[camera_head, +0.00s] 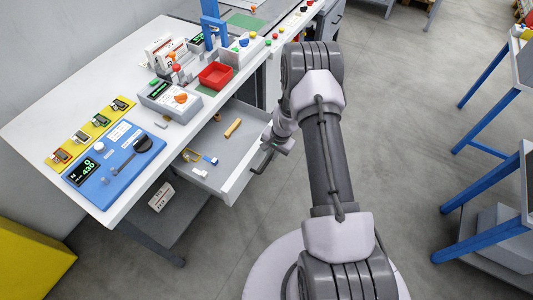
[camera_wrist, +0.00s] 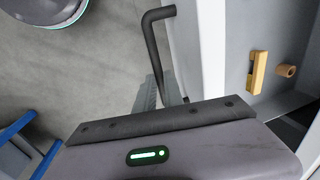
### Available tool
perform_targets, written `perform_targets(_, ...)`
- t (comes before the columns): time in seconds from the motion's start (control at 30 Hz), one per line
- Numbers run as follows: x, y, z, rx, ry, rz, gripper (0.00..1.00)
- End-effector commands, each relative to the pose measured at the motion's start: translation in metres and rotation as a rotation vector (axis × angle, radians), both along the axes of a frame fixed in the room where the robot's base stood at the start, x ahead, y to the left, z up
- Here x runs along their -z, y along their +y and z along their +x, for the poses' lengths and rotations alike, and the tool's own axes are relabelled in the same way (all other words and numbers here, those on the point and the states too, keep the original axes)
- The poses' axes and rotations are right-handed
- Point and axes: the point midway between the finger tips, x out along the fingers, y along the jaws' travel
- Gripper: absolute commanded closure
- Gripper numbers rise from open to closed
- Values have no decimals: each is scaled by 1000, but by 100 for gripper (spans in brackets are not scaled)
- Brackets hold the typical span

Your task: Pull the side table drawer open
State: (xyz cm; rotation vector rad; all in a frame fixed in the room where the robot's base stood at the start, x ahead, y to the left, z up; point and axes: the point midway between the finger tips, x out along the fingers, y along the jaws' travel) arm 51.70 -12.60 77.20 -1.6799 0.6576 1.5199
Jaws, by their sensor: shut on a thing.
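The side table drawer (camera_head: 235,178) is pulled out from under the white table top, and its inside shows. Its light front panel also shows in the wrist view (camera_wrist: 205,60). The dark bar handle (camera_head: 262,160) stands out from the front panel, and in the wrist view the bent handle (camera_wrist: 152,45) runs down behind my gripper's edge. My gripper (camera_head: 279,147) is at the handle and shut on it.
The table top (camera_head: 62,115) holds a blue control panel (camera_head: 115,158) and a red tray (camera_head: 215,76). Blue-legged tables (camera_head: 490,90) stand right. Floor between is clear.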

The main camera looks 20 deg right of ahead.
Motion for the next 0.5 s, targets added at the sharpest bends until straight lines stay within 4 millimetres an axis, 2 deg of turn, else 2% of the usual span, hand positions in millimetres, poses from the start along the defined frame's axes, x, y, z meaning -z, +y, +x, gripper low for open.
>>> perform_targets(0.5,-1,-6,-7,0,-1,0,100)
